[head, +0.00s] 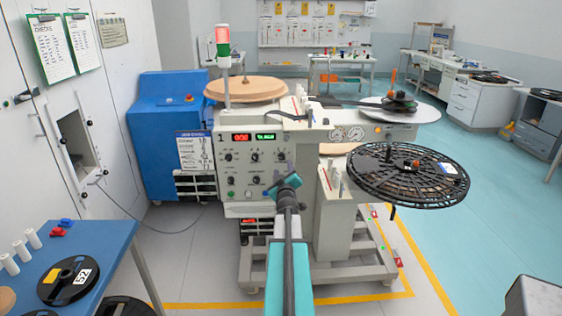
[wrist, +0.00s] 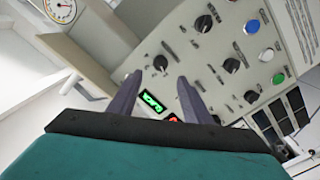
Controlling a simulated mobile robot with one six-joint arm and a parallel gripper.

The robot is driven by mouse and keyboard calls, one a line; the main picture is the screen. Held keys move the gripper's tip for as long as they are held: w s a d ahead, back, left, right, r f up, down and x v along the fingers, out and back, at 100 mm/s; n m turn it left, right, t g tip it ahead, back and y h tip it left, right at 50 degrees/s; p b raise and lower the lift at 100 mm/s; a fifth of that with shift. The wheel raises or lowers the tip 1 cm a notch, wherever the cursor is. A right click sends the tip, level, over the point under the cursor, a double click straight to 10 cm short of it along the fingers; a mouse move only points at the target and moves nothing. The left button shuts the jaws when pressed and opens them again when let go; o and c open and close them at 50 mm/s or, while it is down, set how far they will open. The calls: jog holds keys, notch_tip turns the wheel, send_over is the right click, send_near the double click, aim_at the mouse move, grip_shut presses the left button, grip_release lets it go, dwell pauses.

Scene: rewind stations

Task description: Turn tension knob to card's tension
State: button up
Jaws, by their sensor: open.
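The control panel (head: 252,165) of the rewind machine faces me, with small black knobs and buttons below two lit displays.
A black spoked reel (head: 408,175) juts out on the machine's right. The blue cabinet (head: 168,118) stands on its left. A blue table (head: 105,240) with reels is at the front left. Blue, white and green buttons (wrist: 252,26) sit beside the knobs. A round dial gauge (wrist: 60,10) shows at upper left.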

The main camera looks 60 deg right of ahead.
aim_at(282, 158)
jog(key=shift+p+x, duration=0.85)
jog(key=shift+x, duration=3.5)
jog(key=shift+d, duration=0.1)
jog(key=c, duration=1)
jog(key=shift+a, duration=0.55)
jog(key=shift+c, duration=0.3)
jog(key=shift+d, duration=0.4)
jog(key=shift+r, duration=0.1)
